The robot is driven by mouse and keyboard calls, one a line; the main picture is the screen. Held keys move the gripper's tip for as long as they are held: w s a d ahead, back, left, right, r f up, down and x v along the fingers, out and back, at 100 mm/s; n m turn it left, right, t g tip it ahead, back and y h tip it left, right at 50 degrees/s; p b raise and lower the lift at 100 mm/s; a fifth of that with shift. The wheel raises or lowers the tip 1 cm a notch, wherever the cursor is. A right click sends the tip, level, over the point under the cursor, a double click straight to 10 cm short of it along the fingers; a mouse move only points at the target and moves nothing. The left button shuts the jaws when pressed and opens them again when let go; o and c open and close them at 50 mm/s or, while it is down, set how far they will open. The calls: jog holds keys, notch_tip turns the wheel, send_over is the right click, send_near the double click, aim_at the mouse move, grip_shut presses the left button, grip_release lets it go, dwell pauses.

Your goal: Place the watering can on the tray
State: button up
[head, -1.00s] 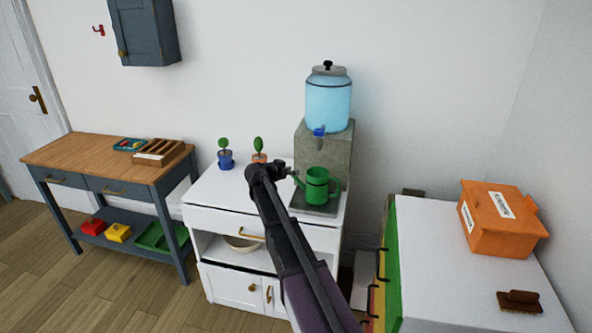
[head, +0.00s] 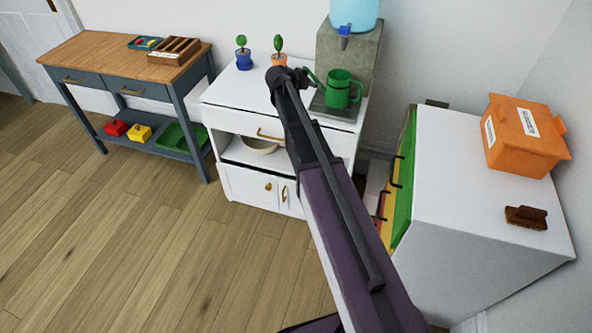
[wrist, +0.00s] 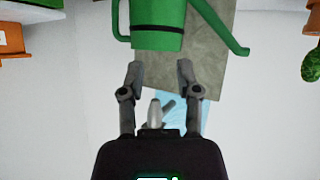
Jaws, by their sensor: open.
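The green watering can (head: 339,90) stands upright on a dark grey tray (head: 333,115) under the tap of the water dispenser, on the white cabinet. Its spout points left in the head view. My gripper (head: 302,76) is just left of the can, beside the spout; its fingers are hard to make out there. In the wrist view my gripper (wrist: 160,68) is open and empty. The can (wrist: 157,28) lies just beyond the fingertips, apart from them, with its spout to the right and handle to the left.
A stone block (head: 348,55) with the blue water tank (head: 355,14) rises behind the can. Two potted plants (head: 243,55) stand left of my gripper. A wooden table (head: 100,55) is at left. A white unit (head: 470,200) with an orange box (head: 520,140) is at right.

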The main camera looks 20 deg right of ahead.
jog(key=s+a+f+n+g+y, duration=0.2)
jog(key=s+a, duration=0.3)
jog(key=s, duration=0.5)
jog(key=s+a+f+n+g+y, duration=0.1)
jog(key=s+a+f+n+y, duration=0.3)
jog(key=s, duration=0.7)
jog(key=s+a+f+n+g+y, duration=0.2)
jog(key=s+a+f+n+y, duration=0.1)
jog(key=s+a, duration=0.4)
jog(key=s+n+y, duration=0.1)
jog(key=s+n, duration=0.1)
jog(key=s, duration=0.1)
jog(key=shift+s+g, duration=0.3)
